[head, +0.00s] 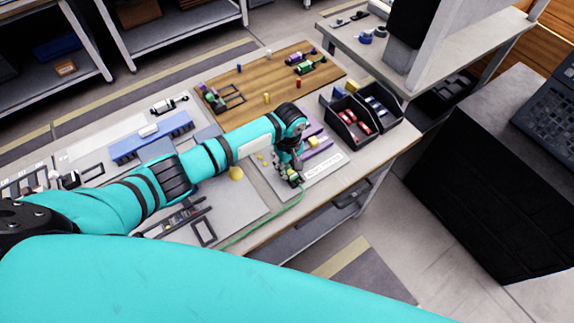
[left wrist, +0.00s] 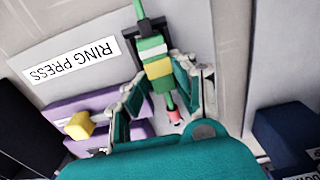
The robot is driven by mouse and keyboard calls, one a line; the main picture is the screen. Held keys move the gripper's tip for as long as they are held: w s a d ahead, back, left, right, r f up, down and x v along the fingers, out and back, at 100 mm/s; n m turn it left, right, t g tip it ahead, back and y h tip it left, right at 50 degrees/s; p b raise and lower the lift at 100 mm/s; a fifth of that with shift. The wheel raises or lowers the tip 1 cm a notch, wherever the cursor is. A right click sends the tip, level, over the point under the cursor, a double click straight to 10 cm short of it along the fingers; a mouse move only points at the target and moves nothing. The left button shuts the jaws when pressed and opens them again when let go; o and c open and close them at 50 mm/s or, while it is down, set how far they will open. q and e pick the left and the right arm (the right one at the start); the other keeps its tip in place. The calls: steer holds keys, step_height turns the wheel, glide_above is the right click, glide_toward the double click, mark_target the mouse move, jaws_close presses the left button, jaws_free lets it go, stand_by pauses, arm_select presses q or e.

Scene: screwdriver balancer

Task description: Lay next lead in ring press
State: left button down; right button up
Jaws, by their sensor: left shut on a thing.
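The ring press (head: 318,150) is a purple fixture with a yellow block on it, on a grey board at the right of the bench. In the left wrist view the purple press (left wrist: 90,108) and its yellow block (left wrist: 79,125) lie left of my fingers. My left gripper (head: 292,174) is beside the press, near the bench's front edge. It is shut on the lead (left wrist: 157,66), whose banded green, yellow and white body sits between the fingers. The lead's green cable (head: 262,226) trails to the left. I cannot tell whether the lead touches the press.
A RING PRESS label (left wrist: 73,61) lies on the board. Black bins (head: 352,124) with red and blue parts stand right of the press. A wooden board (head: 250,98) with coloured pegs lies behind. A blue rack (head: 150,138) stands further left.

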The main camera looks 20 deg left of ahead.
arm_select(q)
steer(key=c, duration=1.5)
jaws_free()
steer(key=shift+d+f, duration=0.15)
steer(key=shift+d, duration=0.2)
steer(key=o, duration=0.5)
steer(key=shift+w+d+f, duration=0.1)
steer(key=shift+w+d, duration=0.05)
steer(key=shift+w, duration=0.25)
steer(key=shift+s, duration=0.1)
steer(key=shift+r, duration=0.35)
step_height(320, 180, up, 11)
steer(key=shift+r, duration=0.2)
